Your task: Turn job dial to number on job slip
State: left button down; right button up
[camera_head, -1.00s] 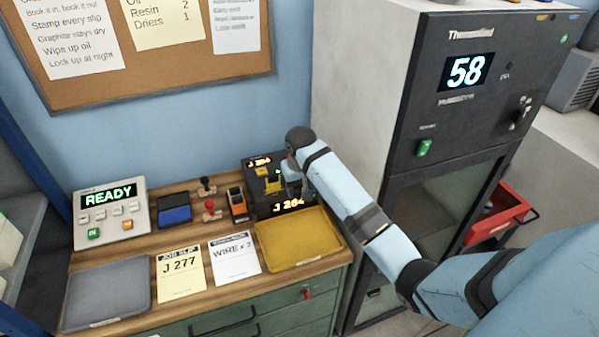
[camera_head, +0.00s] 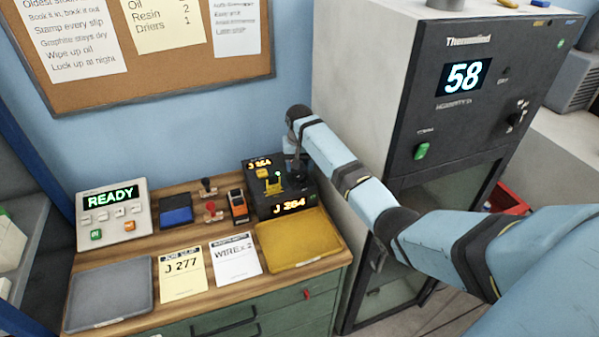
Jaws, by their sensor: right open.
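The job slip (camera_head: 182,275) is a yellow paper at the front of the wooden bench and reads J 277. The job dial unit (camera_head: 266,209) is a black box at the back right of the bench, with yellow parts on top. Its lit displays seem to read J 264, though the digits are slightly blurred. My right gripper (camera_head: 297,172) points down at the right rear side of the unit, beside the yellow parts. It is open and small in view; I cannot tell whether it touches the box. My left gripper is out of view.
A yellow tray (camera_head: 300,246), a white WIRE slip (camera_head: 235,259) and a grey tray (camera_head: 108,293) lie along the bench front. Stamps, a blue pad (camera_head: 175,216) and a READY panel (camera_head: 113,214) stand behind. A tall cabinet (camera_head: 345,100) showing 58 borders the bench's right.

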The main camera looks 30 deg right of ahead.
aim_at(299, 175)
notch_tip(299, 175, down, 3)
jog(key=shift+f, duration=0.55)
jog(key=c, duration=0.9)
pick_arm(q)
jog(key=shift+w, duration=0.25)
